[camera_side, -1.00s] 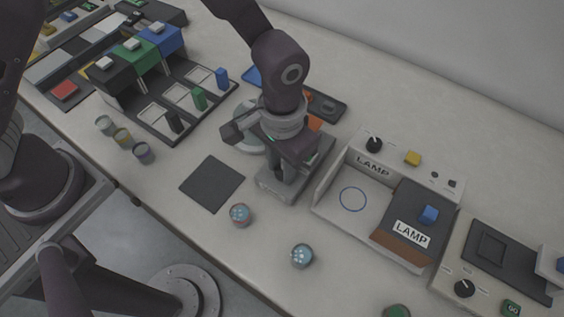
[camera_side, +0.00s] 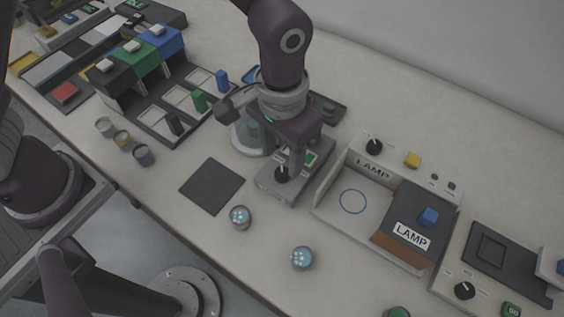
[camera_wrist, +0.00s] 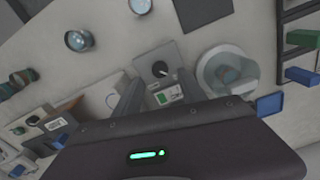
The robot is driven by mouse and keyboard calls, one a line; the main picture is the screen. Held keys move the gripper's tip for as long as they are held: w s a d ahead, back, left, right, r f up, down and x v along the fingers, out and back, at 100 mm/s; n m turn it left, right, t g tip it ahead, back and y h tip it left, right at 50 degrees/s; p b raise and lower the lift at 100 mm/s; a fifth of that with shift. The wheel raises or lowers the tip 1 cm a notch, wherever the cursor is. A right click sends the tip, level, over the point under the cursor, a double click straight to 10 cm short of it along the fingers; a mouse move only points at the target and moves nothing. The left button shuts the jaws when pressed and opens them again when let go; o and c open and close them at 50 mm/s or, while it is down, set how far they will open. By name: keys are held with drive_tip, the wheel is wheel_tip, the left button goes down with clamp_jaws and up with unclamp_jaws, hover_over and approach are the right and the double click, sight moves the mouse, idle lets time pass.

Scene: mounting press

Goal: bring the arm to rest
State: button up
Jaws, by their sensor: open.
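My gripper (camera_side: 292,155) is open and empty, hanging above the grey press unit (camera_side: 265,186) with its fingers pointing down. In the wrist view my gripper (camera_wrist: 160,92) has its two fingers apart, with the unit's face between and beyond them. The unit has a black knob (camera_side: 281,175) and a small green-marked display (camera_side: 311,158). The knob also shows in the wrist view (camera_wrist: 160,69). I cannot tell the exact height of the fingertips above the unit. A round part with a clear cover (camera_wrist: 226,70) stands beside the unit, partly hidden by my gripper in the side view.
Two round pucks with pale dots, one nearer the mat (camera_side: 240,216) and one farther right (camera_side: 302,257), lie in front. A dark square mat (camera_side: 212,184) is left of the unit. The walled LAMP station (camera_side: 340,190) stands close on the right. Three small cups (camera_side: 123,137) are at left.

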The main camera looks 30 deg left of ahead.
wheel_tip(320, 180, up, 2)
drive_tip(key=shift+r, duration=0.2)
drive_tip(key=s+a+r+n+t+h, duration=0.1)
drive_tip(key=s+a+r+t, duration=0.15)
drive_tip(key=a+r, duration=1.05)
drive_tip(key=s+a+r+n+t+y, duration=0.1)
drive_tip(key=s+a+r+t, duration=0.2)
drive_tip(key=s+a, duration=0.6)
drive_tip(key=shift+s+r, duration=0.6)
drive_tip(key=shift+s, duration=0.55)
